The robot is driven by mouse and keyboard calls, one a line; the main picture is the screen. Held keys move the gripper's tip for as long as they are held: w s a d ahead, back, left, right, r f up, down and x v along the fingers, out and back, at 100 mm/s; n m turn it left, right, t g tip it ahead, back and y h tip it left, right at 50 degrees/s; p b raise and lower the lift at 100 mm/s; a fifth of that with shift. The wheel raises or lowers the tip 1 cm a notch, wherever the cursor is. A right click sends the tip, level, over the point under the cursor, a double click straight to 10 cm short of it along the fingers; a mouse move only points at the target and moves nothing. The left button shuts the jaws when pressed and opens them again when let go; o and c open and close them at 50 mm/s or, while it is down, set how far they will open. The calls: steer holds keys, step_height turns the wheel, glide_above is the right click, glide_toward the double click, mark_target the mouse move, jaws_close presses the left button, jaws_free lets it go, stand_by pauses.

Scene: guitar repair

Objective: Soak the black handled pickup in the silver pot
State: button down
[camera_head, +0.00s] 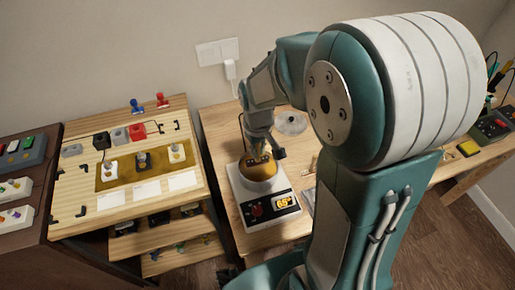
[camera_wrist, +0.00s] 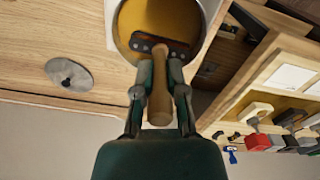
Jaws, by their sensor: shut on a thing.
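A round silver pot (camera_wrist: 120,38) holds amber liquid (camera_wrist: 160,17). It sits on a white heater (camera_head: 266,210) whose orange display seems to read 65. My gripper (camera_wrist: 160,66) is shut on the handled pickup, with a finger on each side of its brown-looking handle (camera_wrist: 160,104). The dark pickup bar (camera_wrist: 149,45) with light dots is inside the pot's rim, at or in the liquid; how deep it is I cannot tell. In the head view my gripper (camera_head: 263,146) points down over the pot and hides part of it.
A round grey lid-like disc (camera_head: 291,124) lies on the wooden table behind the pot. To the left, a stepped wooden stand (camera_head: 86,188) carries several handled pickups and coloured parts. A yellow item (camera_head: 468,148) and a tool box lie at the far right.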

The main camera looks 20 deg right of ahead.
steer(key=shift+r, duration=0.15)
steer(key=shift+r, duration=1.9)
